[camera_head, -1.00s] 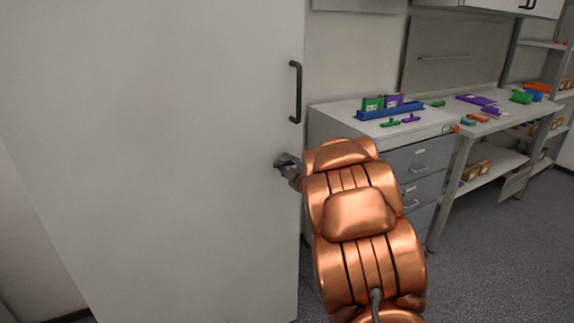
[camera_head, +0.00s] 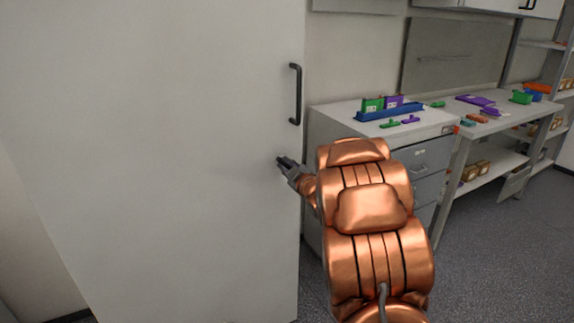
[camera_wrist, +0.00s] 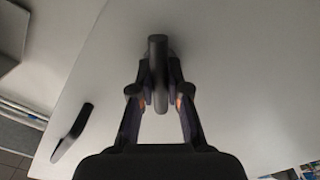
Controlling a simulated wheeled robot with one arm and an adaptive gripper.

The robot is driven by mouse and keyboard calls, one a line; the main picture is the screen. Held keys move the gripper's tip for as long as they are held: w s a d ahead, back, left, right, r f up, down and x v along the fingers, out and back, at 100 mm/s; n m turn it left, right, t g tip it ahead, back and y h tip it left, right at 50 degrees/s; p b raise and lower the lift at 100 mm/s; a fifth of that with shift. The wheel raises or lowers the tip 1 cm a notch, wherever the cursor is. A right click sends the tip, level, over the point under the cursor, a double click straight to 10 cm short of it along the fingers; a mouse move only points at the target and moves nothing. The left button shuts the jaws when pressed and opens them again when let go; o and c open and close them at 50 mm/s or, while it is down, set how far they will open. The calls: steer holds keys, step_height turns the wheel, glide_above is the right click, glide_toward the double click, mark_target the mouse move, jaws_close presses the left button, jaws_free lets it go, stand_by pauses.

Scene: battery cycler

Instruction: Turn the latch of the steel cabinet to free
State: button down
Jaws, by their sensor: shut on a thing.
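The steel cabinet (camera_head: 170,130) shows its large pale door at the left of the head view. The latch (camera_wrist: 158,62) is a short dark bar on the door in the wrist view. My gripper (camera_wrist: 159,97) has its two fingers on either side of the latch's lower part and is shut on it. The latch's upper end sticks out beyond the fingertips. In the head view my gripper (camera_head: 283,163) is at the door, near its right edge and below the black door handle (camera_head: 296,93). The latch cannot be made out there.
The door handle also shows in the wrist view (camera_wrist: 72,133), left of my gripper. A workbench (camera_head: 340,112) with drawers, a blue rack (camera_head: 390,112) and small coloured parts stands right of the cabinet. Open grey floor (camera_head: 490,245) lies at the lower right.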

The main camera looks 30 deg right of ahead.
steer(key=m+p, duration=0.1)
steer(key=m, duration=0.2)
steer(key=shift+m, duration=0.3)
steer(key=m+p, duration=0.1)
steer(key=m, duration=0.3)
steer(key=shift+r+m+p, duration=0.1)
steer(key=shift+m+p, duration=0.2)
steer(key=m, duration=0.3)
steer(key=shift+m+p, duration=0.3)
steer(key=shift+p, duration=0.05)
steer(key=shift+m, duration=1.7)
steer(key=c, duration=1.9)
jaws_free()
steer(key=o, duration=1.1)
